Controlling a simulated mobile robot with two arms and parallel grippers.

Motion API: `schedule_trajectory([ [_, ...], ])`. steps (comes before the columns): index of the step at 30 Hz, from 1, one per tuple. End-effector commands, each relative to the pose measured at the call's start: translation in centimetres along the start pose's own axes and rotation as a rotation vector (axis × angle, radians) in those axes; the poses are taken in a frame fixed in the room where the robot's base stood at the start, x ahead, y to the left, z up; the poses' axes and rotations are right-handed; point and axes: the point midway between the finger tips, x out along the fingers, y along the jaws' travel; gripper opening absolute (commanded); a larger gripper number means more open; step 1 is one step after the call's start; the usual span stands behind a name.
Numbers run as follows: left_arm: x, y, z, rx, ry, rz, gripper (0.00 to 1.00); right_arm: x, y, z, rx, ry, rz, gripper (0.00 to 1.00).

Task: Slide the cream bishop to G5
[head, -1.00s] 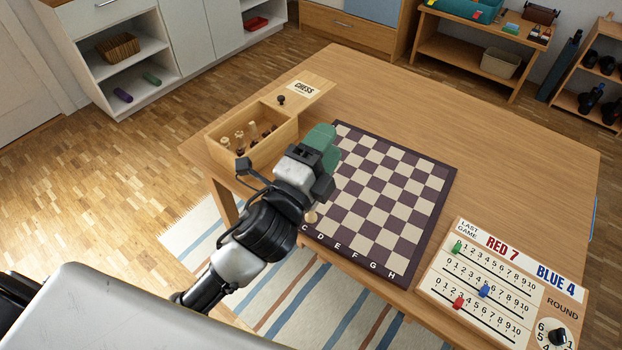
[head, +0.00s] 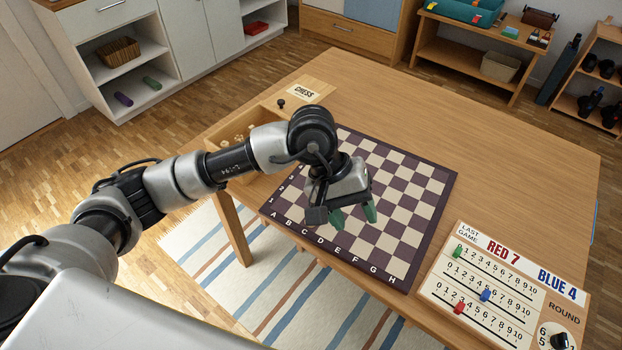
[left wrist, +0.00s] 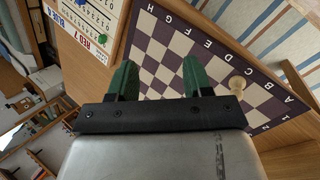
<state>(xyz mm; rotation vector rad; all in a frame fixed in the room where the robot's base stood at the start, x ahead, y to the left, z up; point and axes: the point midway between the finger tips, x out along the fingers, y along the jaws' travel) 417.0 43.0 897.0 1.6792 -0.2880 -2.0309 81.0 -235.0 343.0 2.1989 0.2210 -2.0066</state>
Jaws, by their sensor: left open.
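The chessboard (head: 415,225) lies flat on the table, dark and light squares with letters along its near edge. My left gripper (head: 354,218) is over the board with its green fingers spread, empty and pointing down. In the left wrist view the fingers (left wrist: 158,75) are open above bare squares. A cream chess piece (left wrist: 237,84), which I take for the bishop, stands upright on the board near the C end of the lettered edge, apart from the fingers. In the head view my left gripper and arm hide it. My right gripper is not in view.
An open wooden box (head: 232,160) with cream pieces stands at the board's far left, partly behind my arm. A black piece (head: 281,103) stands near the chess label. The score board (head: 505,285) lies at the table's right front. The table beyond the board is clear.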

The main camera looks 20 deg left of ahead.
Motion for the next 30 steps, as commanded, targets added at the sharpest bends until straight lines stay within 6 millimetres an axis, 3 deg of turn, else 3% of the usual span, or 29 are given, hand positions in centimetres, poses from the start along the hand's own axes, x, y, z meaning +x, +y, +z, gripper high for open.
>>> schedule_trajectory([
  [3, -2.0, -3.2, -2.9, 0.089, 0.111, -0.233, 0.5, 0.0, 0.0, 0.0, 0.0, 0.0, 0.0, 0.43],
  [6, -3.5, -5.0, -4.3, 0.129, 0.161, -0.373, 0.5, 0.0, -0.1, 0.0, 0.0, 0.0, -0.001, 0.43],
  [12, -5.1, -6.6, -5.5, 0.153, 0.196, -0.495, 0.5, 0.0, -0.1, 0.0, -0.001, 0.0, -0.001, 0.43],
  [23, -5.0, -6.7, -5.5, 0.154, 0.195, -0.497, 0.5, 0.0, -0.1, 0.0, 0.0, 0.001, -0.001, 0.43],
  [30, -2.6, -7.9, -5.9, 0.152, 0.19, -0.497, 0.5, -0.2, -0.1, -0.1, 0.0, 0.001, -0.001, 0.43],
])
